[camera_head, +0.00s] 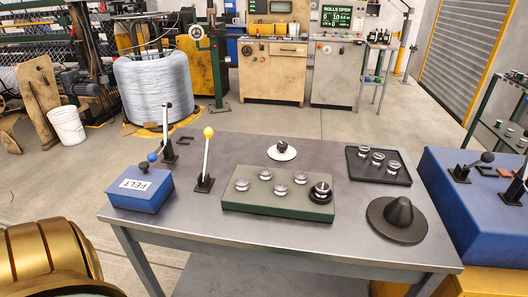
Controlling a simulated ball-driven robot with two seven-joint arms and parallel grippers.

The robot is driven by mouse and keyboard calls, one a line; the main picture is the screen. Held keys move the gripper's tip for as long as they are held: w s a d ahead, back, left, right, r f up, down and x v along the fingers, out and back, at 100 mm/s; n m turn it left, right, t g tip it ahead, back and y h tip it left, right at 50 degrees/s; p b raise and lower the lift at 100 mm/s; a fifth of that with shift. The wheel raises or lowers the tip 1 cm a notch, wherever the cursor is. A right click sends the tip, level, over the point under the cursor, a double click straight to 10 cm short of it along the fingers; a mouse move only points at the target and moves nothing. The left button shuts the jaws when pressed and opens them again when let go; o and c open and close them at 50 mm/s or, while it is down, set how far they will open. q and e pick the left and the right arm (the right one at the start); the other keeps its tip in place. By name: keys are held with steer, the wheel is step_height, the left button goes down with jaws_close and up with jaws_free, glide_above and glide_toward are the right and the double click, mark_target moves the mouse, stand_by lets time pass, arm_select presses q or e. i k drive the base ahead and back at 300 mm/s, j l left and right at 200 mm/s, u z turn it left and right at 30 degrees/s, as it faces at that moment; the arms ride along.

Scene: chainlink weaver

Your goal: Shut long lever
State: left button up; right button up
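Upright levers stand at the left of the grey table (300,226). One has a yellow ball knob and a pale rod (206,158) rising from a small black base. Behind it, another lever has a black knob and a pale rod (166,128), also nearly upright. A blue ball (152,157) sits low beside the rear lever's base; its own rod is hard to make out. I cannot tell by label which is the long lever. Neither of my grippers shows in the head view.
A blue box marked FELT (140,192) stands left of the yellow-knobbed lever. A green block (270,208) with several metal discs, a black tray (362,178) and a dark cone (399,211) lie rightward. A blue bench (450,190) with black-knobbed levers (487,157) stands right.

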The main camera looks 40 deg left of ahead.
mark_target(208, 133)
steer(key=j+u, duration=0.15)
steer(key=u, duration=1.25)
steer(key=i+l, duration=0.05)
